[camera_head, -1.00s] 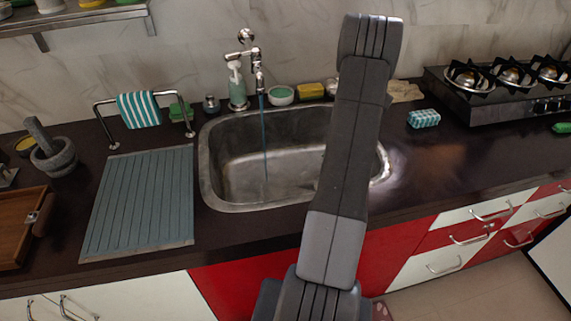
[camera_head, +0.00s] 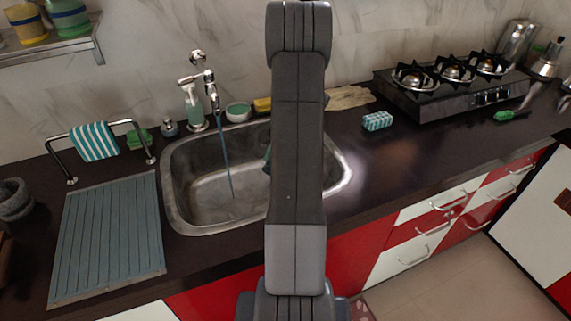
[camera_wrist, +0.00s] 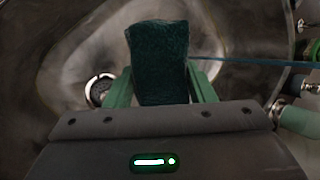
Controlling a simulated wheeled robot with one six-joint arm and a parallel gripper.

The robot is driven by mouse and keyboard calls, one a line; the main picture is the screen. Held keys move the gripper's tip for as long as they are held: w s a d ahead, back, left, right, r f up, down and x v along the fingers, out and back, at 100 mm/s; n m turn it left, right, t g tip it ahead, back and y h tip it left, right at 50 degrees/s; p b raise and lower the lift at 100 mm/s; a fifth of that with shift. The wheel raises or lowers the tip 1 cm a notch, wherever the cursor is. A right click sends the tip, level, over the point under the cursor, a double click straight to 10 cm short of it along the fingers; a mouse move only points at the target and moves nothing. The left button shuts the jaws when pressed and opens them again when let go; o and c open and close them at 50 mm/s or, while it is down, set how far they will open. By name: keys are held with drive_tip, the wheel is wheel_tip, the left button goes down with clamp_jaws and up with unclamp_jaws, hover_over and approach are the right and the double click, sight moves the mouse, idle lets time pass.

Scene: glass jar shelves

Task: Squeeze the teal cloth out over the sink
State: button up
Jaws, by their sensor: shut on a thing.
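The teal cloth (camera_wrist: 158,60) shows dark and folded in the wrist view, between the two green fingers of my gripper (camera_wrist: 160,88), which is shut on it. The cloth is over the metal basin of the sink (camera_wrist: 70,60). In the head view my arm hides most of the gripper; a small teal bit shows at the arm's left edge over the sink (camera_head: 190,212). A stream of water (camera_head: 226,165) runs from the tap (camera_head: 211,90) into the basin, left of my arm. In the wrist view the stream (camera_wrist: 250,63) passes to the right of the cloth.
A drying mat (camera_head: 110,240) and a rail with a striped towel (camera_head: 95,142) are left of the sink. A soap bottle (camera_head: 192,108) and bowl (camera_head: 238,112) stand behind it. A wrapped sponge (camera_head: 377,121) and gas stove (camera_head: 450,85) are at right. The counter right of the sink is mostly clear.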

drive_tip(key=s+a+r+t+y+p, duration=0.15)
drive_tip(key=s+a+r+p, duration=0.25)
drive_tip(key=s+a+r, duration=0.55)
wheel_tip(320, 180, down, 6)
drive_tip(key=w+a+b, duration=0.1)
drive_tip(key=b, duration=0.3)
drive_tip(key=shift+w+a+m, duration=0.15)
drive_tip(key=shift+w+m, duration=0.1)
drive_tip(key=shift+m, duration=0.05)
drive_tip(key=shift+t+h, duration=0.25)
drive_tip(key=o, duration=0.4)
drive_tip(key=c, duration=0.8)
idle(0.5)
